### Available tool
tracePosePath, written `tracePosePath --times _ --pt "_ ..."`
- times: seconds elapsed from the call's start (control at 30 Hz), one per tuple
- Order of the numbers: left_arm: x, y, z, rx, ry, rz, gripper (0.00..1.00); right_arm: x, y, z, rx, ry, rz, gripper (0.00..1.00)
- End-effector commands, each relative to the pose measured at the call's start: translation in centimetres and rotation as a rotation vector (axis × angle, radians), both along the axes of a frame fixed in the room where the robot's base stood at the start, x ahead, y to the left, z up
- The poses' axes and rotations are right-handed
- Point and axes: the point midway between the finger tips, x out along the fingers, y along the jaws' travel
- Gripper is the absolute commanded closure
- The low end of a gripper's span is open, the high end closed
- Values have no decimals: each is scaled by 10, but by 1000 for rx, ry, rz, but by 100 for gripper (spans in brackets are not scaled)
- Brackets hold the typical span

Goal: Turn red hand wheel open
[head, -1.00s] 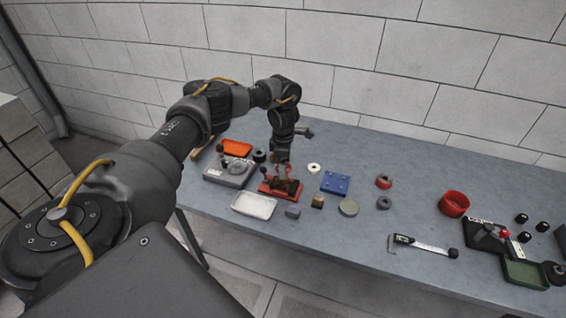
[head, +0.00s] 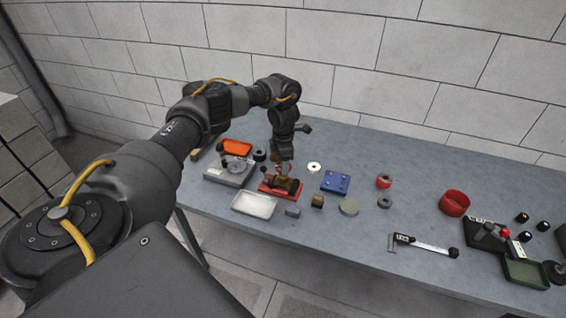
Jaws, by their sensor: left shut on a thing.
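A small valve fixture with a red base (head: 268,188) stands on the table, with a brass-brown body (head: 285,184) on it. The red hand wheel (head: 285,170) is on top of the body and shows only as small red parts. My left gripper (head: 283,167) points down from above onto the wheel and is shut on it. The fingertips and much of the wheel are hard to make out at this size. My right gripper does not show.
A grey device (head: 232,172), an orange tray (head: 237,147) and a white tray (head: 254,204) stand close by on the left. The middle right of the table is mostly clear around the caliper (head: 425,245).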

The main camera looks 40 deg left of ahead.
Motion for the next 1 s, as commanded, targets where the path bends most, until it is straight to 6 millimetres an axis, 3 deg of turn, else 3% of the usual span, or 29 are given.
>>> tracePosePath --times 1.0 --pt "0 0 2 -1 0 968 70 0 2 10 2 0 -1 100"
